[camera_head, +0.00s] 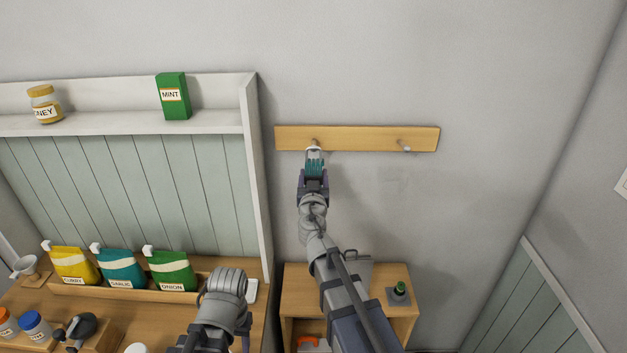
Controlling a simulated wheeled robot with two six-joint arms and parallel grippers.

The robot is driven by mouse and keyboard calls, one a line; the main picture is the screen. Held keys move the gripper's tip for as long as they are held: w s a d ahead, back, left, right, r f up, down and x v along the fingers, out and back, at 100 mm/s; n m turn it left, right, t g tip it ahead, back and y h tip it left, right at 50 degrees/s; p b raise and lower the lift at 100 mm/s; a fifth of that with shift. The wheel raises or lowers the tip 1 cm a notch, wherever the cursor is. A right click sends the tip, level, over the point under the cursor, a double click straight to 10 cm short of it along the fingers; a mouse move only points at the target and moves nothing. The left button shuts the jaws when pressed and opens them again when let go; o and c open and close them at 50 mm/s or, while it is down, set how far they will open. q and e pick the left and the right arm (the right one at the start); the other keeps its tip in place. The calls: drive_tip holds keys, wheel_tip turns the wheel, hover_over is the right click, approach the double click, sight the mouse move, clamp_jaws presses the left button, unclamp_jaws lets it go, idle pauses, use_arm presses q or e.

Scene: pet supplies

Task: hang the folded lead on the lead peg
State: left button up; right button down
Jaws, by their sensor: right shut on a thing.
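A wooden peg rail (360,139) is fixed to the grey wall. It has a left peg (315,143) and a right peg (404,147). My right gripper (314,176) is shut on the folded lead (314,164), a teal bundle with a pale loop at its top. The lead is upright just below the left peg, and its loop overlaps that peg's tip in the picture. I cannot tell whether the loop is around the peg or in front of it. The right peg is bare. My left arm shows at the bottom, but its jaws are not visible.
A white shelf unit (250,180) stands left of the rail, holding a honey jar (44,104) and a green mint box (173,96). A low wooden cabinet (385,276) is under the rail. The wall right of my arm is clear.

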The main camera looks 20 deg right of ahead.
drive_tip(key=f+b+x, duration=0.1)
drive_tip(key=x, duration=0.6)
drive_tip(key=shift+w+f, duration=0.3)
drive_tip(key=shift+f, duration=0.05)
idle(0.5)
drive_tip(key=shift+d, duration=0.1)
idle(0.3)
unclamp_jaws()
drive_tip(key=shift+s, duration=0.1)
